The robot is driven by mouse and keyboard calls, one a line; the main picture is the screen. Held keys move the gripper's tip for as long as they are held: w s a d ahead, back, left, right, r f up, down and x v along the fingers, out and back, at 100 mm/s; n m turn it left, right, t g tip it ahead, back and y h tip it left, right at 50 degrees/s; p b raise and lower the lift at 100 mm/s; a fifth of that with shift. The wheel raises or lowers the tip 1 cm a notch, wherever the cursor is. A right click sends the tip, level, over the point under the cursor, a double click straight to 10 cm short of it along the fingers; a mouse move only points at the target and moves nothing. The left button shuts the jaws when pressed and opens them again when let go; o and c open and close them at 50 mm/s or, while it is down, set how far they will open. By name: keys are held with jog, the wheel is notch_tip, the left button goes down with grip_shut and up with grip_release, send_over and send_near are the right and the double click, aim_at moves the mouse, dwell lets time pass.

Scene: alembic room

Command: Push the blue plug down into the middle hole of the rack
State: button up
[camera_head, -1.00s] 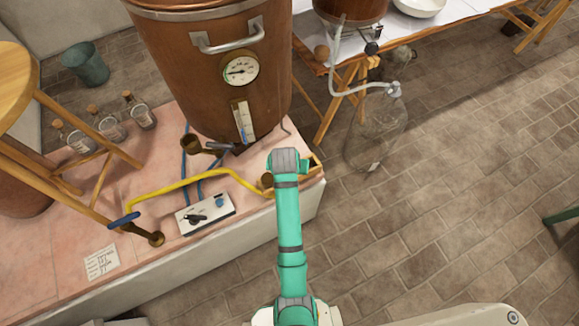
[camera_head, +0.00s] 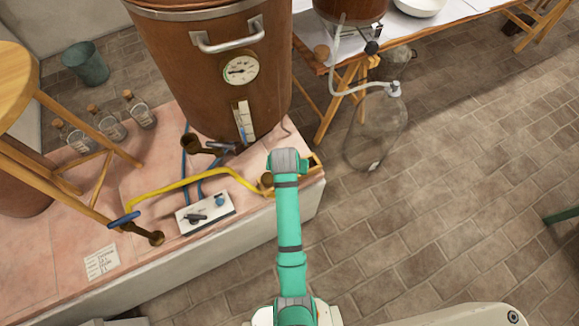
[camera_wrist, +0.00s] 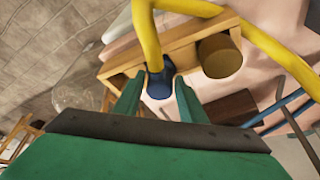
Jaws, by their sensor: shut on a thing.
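The blue plug (camera_wrist: 160,83) is at the end of a yellow hose (camera_wrist: 148,35) in the wrist view. The two green fingers of my gripper (camera_wrist: 158,99) are on either side of it, shut on it. The wooden rack (camera_wrist: 187,41) lies around and beyond the plug. A brown round stopper (camera_wrist: 220,56) sits in the rack to the right of the plug. I cannot tell how deep the plug is or which hole it lines up with. In the head view the rack (camera_head: 313,167) shows only partly behind my arm, which hides the gripper and plug.
A control box (camera_head: 205,213) stands on the pink ledge. A large copper vessel (camera_head: 205,80) rises behind. A glass jug (camera_head: 376,130) stands on the floor at right.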

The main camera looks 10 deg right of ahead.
jog(key=shift+f, duration=0.2)
jog(key=o, duration=1.3)
jog(key=shift+c, duration=0.2)
jog(key=shift+r, duration=0.1)
jog(key=shift+r, duration=3.4)
